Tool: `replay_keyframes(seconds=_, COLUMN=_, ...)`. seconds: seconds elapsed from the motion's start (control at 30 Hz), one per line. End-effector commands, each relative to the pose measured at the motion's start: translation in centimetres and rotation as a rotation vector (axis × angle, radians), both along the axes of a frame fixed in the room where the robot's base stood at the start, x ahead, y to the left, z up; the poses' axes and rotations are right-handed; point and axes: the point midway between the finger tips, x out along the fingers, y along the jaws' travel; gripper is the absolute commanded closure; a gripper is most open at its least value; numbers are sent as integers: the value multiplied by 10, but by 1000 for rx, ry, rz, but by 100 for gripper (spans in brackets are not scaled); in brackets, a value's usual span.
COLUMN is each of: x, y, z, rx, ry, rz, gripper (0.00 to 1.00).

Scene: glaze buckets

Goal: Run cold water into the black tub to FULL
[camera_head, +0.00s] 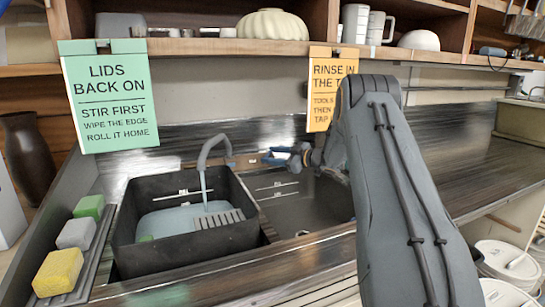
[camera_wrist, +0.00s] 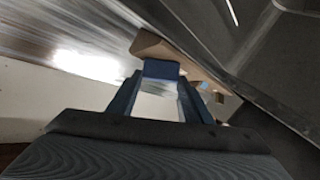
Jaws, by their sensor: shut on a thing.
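The black tub (camera_head: 185,250) stands at the left of the sink, partly filled with pale blue water (camera_head: 172,222). The grey curved tap (camera_head: 204,152) hangs over it, and a thin stream (camera_head: 204,188) falls into the water. A white mark (camera_head: 190,193) on the tub's back wall is above the water surface; its lettering is too small to read surely. My gripper (camera_head: 272,157) is to the right of the tap, by the back ledge. In the wrist view its blue fingers (camera_wrist: 160,80) are shut on a small blue piece (camera_wrist: 161,69), apparently the tap's handle, against a wooden block (camera_wrist: 150,45).
A grey ribbed piece (camera_head: 219,218) lies in the tub. Green, grey and yellow sponges (camera_head: 58,272) line a rack at left. An empty dark basin (camera_head: 310,205) with marks is at right. Two signs (camera_head: 108,95) hang from the shelf above. White buckets (camera_head: 505,260) stand at lower right.

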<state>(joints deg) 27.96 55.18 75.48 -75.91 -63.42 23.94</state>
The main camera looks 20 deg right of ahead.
Motion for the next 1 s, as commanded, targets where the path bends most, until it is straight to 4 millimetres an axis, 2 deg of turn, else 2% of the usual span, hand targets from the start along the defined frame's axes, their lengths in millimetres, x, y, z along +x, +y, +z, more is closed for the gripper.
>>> replay_keyframes(seconds=0.03, x=0, y=1, z=0, rx=1, ry=1, rz=2, gripper=51)
replay_keyframes(seconds=0.13, x=0, y=1, z=0, rx=1, ry=0, rz=1, gripper=36)
replay_keyframes(seconds=0.5, x=-4, y=-3, z=1, rx=0, ry=0, rz=-1, gripper=36)
replay_keyframes(seconds=0.83, x=-46, y=-30, z=7, rx=1, ry=0, rz=-1, gripper=36)
replay_keyframes(seconds=1.0, x=-61, y=-39, z=9, rx=1, ry=1, rz=0, gripper=36)
